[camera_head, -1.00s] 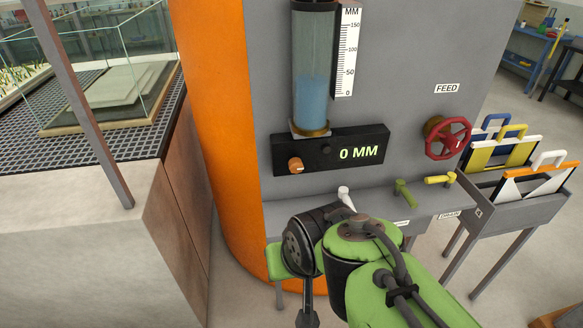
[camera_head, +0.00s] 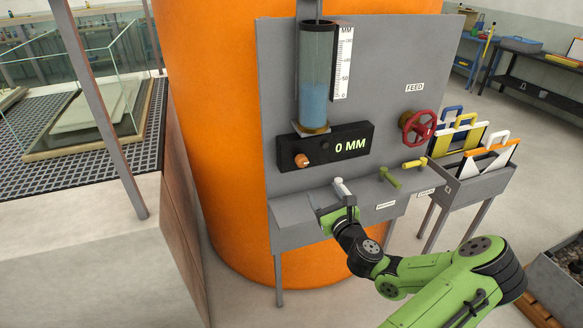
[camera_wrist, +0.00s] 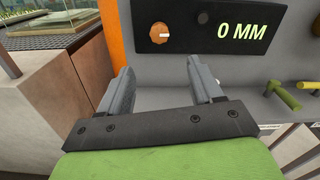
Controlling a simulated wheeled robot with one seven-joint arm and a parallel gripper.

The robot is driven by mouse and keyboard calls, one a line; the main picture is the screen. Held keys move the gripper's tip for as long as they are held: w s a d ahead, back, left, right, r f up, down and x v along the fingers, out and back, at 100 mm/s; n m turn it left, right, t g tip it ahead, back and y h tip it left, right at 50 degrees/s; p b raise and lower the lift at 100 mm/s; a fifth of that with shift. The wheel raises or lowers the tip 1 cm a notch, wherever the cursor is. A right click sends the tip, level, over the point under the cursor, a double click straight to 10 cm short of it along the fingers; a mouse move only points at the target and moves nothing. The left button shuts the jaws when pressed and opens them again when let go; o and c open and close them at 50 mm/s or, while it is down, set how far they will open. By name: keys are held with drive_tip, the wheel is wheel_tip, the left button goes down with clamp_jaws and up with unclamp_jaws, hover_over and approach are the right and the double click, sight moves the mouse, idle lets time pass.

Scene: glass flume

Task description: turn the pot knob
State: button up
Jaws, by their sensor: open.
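The pot knob (camera_head: 301,160) is a small orange knob with a pale pointer mark, on the left of a black display box (camera_head: 325,148) reading "0 MM". The knob (camera_wrist: 159,33) also shows in the wrist view, beyond the fingertips and centred between them. My gripper (camera_head: 331,201) is below the box, over the shelf edge and beside the white lever. In the wrist view my gripper (camera_wrist: 161,76) is open, with two grey fingers apart and nothing between them. It does not touch the knob.
A white lever (camera_head: 342,187), an olive lever (camera_head: 390,177) and a yellow lever (camera_head: 414,163) stand along the grey shelf. A red handwheel (camera_head: 418,127) marked FEED is to the right. A glass water tube (camera_head: 317,80) rises above the box. An orange cylinder (camera_head: 210,130) stands behind.

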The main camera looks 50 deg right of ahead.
sight(304, 164)
drive_tip(key=p+x, duration=0.2)
drive_tip(key=x, duration=1.3)
drive_tip(key=c, duration=1)
